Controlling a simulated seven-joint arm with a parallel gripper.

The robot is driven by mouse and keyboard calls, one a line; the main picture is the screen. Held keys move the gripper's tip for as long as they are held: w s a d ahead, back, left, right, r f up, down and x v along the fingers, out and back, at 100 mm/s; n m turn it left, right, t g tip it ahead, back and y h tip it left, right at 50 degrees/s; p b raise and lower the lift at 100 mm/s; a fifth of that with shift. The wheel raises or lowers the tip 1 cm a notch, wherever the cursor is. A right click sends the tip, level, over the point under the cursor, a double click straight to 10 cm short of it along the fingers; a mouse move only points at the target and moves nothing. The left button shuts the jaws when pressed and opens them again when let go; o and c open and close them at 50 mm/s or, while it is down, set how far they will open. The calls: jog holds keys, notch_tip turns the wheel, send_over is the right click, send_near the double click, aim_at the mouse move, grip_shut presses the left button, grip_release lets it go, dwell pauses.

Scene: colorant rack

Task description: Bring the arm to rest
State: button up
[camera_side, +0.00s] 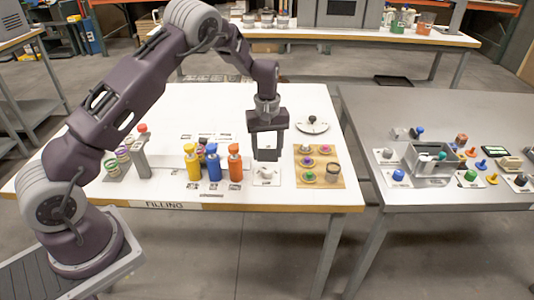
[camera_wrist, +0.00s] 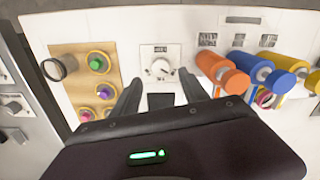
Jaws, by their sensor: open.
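My gripper (camera_side: 267,150) hangs down over the white table, its jaws apart with nothing between them. In the wrist view my gripper (camera_wrist: 165,92) shows both fingers spread, with a white plate bearing a round dial (camera_wrist: 160,67) beyond them. In the side view the dial plate (camera_side: 266,174) lies on the table just below the fingertips. The gap between fingertips and plate is hard to judge. My arm is bent, reaching from the left over the table.
Yellow, blue (camera_side: 213,165) and orange (camera_side: 235,165) bottles stand left of my gripper. A grey table (camera_side: 440,200) with small parts stands further right.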

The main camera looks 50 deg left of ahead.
jog(key=s+d+r+m+t, duration=0.1)
jog(key=s+d+r+m, duration=0.1)
jog(key=s+r, duration=0.45)
jog(key=s+d+r+m+t+h, duration=0.1)
jog(key=s+d+r+m, duration=0.15)
jog(key=r, duration=0.65)
jog(key=s+d+r+m+t, duration=0.1)
jog(key=s+d+r, duration=0.2)
jog(key=s+r, duration=0.4)
jog(key=s+d+r+m+t, duration=0.1)
jog(key=s+m, duration=0.2)
jog(key=s, duration=0.6)
jog(key=s+d+r+m+t+y, duration=0.1)
jog(key=s+m, duration=0.2)
jog(key=s, duration=0.6)
jog(key=shift+r+t, duration=0.2)
jog(key=shift+t, duration=0.1)
